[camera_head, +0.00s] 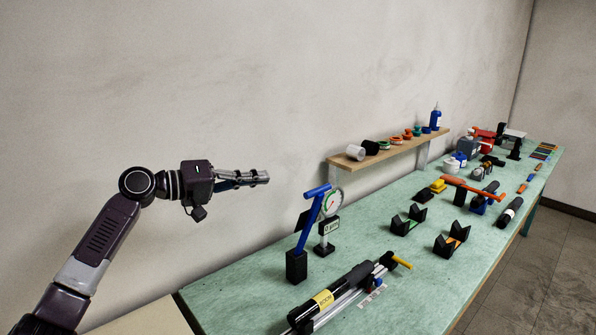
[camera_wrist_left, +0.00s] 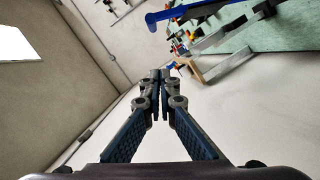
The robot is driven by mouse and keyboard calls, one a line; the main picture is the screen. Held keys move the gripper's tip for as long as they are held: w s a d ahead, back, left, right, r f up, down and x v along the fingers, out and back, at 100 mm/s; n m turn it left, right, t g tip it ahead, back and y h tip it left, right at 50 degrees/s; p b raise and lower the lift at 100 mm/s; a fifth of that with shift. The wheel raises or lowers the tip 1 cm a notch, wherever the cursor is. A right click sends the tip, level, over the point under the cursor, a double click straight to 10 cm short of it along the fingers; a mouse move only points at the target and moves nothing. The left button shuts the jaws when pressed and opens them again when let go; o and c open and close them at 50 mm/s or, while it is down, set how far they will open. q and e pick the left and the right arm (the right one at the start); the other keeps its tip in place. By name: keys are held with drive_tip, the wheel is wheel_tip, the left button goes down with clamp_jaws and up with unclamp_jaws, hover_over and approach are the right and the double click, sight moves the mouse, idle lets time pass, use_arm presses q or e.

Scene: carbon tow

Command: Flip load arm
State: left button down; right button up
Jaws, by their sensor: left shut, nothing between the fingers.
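A blue arm with a T-shaped top (camera_head: 310,222), which looks like the load arm, stands tilted up from a black block (camera_head: 296,266) on the green bench. It is beside a round dial gauge (camera_head: 332,203) with a small display. A blue bar (camera_wrist_left: 190,13), likely the same arm, shows at the top of the left wrist view. My left gripper (camera_head: 264,177) is shut and empty, in the air left of and above the blue arm, apart from it. Its closed fingertips (camera_wrist_left: 160,76) also show in the left wrist view. My right gripper is in neither view.
A black cylinder with a yellow label (camera_head: 324,299) lies on a rail at the bench's near end. Black V-shaped stands (camera_head: 408,221) and several tools sit farther along the bench (camera_head: 240,295). A wooden shelf (camera_head: 390,156) holds spools. The wall is behind my left gripper.

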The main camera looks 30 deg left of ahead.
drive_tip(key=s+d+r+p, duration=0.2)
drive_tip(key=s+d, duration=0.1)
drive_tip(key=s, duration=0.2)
use_arm(q)
drive_tip(key=w+d+p, duration=0.1)
drive_tip(key=w+d, duration=0.1)
drive_tip(key=d, duration=0.1)
drive_tip(key=w+d+f+p, duration=0.1)
drive_tip(key=w+d+p, duration=0.1)
drive_tip(key=w+d+f+p, duration=0.1)
drive_tip(key=w+d+p, duration=0.1)
drive_tip(key=d, duration=0.1)
drive_tip(key=shift+w+d+f, duration=0.1)
drive_tip(key=shift+w+d, duration=0.25)
drive_tip(key=shift+d+f, duration=0.1)
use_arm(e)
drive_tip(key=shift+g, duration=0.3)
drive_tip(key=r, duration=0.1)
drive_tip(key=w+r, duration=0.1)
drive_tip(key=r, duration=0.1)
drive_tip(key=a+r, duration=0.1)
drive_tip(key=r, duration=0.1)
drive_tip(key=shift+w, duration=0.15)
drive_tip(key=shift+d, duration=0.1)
